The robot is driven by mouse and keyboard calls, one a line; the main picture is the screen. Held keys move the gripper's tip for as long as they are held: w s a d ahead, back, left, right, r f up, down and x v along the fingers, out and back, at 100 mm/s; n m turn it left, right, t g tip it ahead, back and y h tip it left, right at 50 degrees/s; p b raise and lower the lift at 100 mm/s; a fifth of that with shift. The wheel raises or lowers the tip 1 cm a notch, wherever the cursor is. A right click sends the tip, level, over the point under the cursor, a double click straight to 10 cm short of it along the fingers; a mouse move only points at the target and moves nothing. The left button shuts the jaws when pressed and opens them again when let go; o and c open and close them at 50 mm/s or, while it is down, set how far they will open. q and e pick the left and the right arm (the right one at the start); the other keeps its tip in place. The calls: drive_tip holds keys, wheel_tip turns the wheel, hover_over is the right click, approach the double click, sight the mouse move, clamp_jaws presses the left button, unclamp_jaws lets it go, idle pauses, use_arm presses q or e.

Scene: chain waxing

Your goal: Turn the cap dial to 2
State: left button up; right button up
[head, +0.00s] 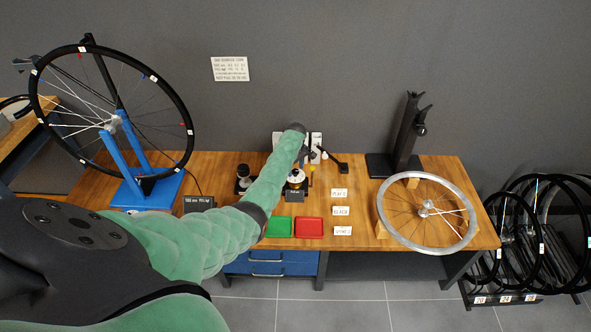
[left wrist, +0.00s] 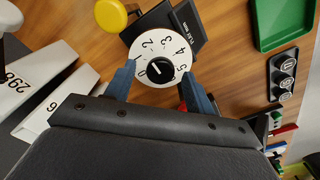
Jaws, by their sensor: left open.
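The cap dial (left wrist: 148,48) is a white disc with black numerals and a black centre knob (left wrist: 160,70) in the left wrist view. A short white mark on the knob points to the upper left; I cannot read exactly which numeral it meets. My left gripper (left wrist: 160,88) is open, with one blue finger on each side of the dial's lower half; I cannot tell whether they touch it. In the head view my left arm reaches over the bench to the small gear at its back, and the fingers are hardly visible. My right gripper is not in view.
A yellow round cap (left wrist: 111,15) lies close beside the dial. A green tray (head: 279,227) and a red tray (head: 309,228) sit at the bench's front. White label cards (head: 341,211) stand right of them. A truing stand (head: 137,160) and a silver wheel rim (head: 385,225) flank the work area.

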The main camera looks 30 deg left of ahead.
sight(296, 171)
use_arm(q)
wheel_tip(296, 171, up, 6)
drive_tip(key=shift+f+b, duration=0.1)
drive_tip(key=shift+b, duration=0.7)
drive_tip(key=shift+r, duration=0.7)
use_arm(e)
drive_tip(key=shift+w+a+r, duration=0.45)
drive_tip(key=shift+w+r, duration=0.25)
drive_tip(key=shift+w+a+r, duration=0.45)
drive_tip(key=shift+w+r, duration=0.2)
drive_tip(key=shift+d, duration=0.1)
